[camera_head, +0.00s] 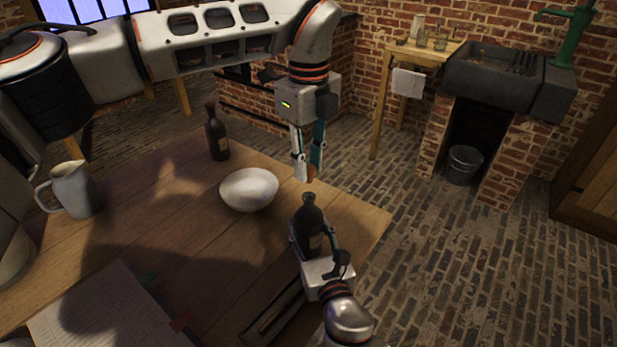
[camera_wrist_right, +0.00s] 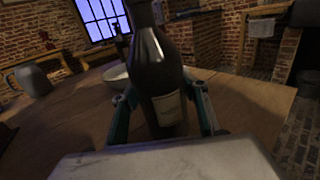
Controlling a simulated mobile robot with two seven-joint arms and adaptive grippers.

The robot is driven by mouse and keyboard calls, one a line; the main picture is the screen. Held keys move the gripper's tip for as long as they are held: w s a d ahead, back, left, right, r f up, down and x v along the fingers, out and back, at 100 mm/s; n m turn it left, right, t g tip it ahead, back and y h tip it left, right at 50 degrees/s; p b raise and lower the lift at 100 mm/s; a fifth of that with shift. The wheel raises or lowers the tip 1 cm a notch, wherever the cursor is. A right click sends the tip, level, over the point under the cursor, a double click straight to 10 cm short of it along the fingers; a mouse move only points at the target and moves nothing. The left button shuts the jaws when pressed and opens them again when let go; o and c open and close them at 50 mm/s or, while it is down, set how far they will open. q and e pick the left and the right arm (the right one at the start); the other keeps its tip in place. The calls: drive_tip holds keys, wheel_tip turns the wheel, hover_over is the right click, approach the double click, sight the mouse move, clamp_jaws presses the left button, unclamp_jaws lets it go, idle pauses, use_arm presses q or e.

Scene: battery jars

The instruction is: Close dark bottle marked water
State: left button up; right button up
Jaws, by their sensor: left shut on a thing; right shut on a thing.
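A dark bottle (camera_head: 307,217) with a pale label stands upright near the table's right edge. It also shows large in the right wrist view (camera_wrist_right: 158,68), where its label is too blurred to read and its top is cut off. My right gripper (camera_head: 316,246) is shut around the bottle's body. My left gripper (camera_head: 309,174) points down just above and behind the bottle's neck in the head view. It is shut on a small brown piece (camera_head: 311,174) that looks like a cork, apart from the bottle. A second dark bottle (camera_head: 217,138) stands at the table's far side.
A white bowl (camera_head: 249,190) stands on the wooden table (camera_head: 150,215) left of the held bottle. A grey jug (camera_head: 73,188) is at the left, and an open notebook (camera_head: 105,315) lies in front. A stone sink (camera_head: 495,75) and a bucket (camera_head: 464,164) are beyond the table.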

sight(308, 196)
use_arm(q)
drive_tip(key=shift+f, duration=1.2)
drive_tip(key=shift+f, duration=0.1)
drive_tip(key=shift+f, duration=0.8)
drive_tip(key=shift+f, duration=0.6)
drive_tip(key=o, duration=0.8)
drive_tip(key=shift+c, duration=0.2)
wheel_tip(308, 196, up, 12)
drive_tip(key=shift+f, duration=0.1)
use_arm(e)
drive_tip(key=shift+c, duration=0.2)
drive_tip(key=shift+o, duration=0.2)
